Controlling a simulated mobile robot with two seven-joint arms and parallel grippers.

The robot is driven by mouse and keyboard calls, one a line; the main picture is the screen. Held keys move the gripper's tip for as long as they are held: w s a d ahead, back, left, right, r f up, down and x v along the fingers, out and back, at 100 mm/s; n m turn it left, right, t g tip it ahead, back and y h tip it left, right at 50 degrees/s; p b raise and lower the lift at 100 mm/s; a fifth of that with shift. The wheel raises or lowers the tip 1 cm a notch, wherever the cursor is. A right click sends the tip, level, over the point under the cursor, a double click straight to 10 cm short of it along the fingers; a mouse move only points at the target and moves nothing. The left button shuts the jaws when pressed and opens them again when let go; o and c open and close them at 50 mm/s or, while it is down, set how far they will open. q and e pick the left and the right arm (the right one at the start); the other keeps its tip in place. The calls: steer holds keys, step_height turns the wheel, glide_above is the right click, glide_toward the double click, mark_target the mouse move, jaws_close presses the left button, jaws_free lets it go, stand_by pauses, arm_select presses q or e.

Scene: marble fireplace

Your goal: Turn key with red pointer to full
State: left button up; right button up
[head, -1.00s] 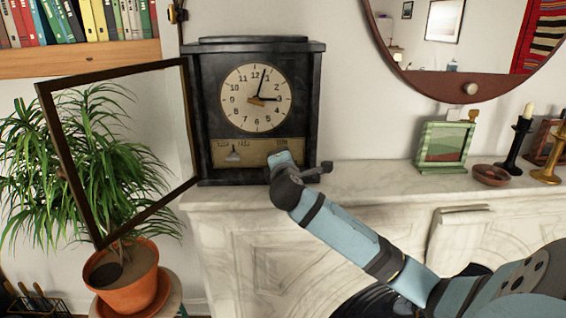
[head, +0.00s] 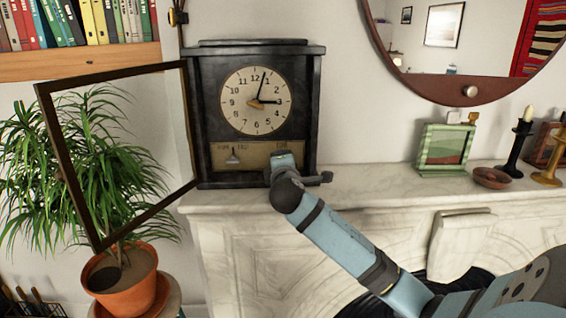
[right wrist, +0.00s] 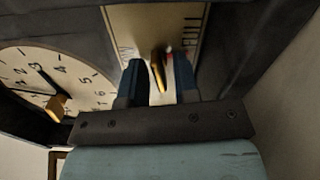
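A black mantel clock (head: 210,110) stands on the marble mantel, with a beige strip (head: 213,156) below its dial. My right gripper (head: 284,158) is at the right end of that strip and hides the key in the head view. In the right wrist view, a brass key (right wrist: 159,72) stands between the two fingers of my right gripper (right wrist: 160,78). The fingers are apart, with gaps visible beside the key. A small red pointer mark (right wrist: 170,58) shows beside the key. The label FULL (right wrist: 191,33) is to its upper right. My left gripper is not in view.
The clock's framed glass door (head: 70,150) stands open to the left, in front of a potted plant (head: 128,285). A green picture frame (head: 444,150) and candlesticks (head: 516,148) stand on the mantel to the right.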

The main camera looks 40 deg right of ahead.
steer(key=shift+o, duration=0.2)
steer(key=shift+s+a, duration=0.25)
steer(key=shift+s, duration=0.05)
steer(key=b+v, duration=0.2)
steer(key=v, duration=1.1)
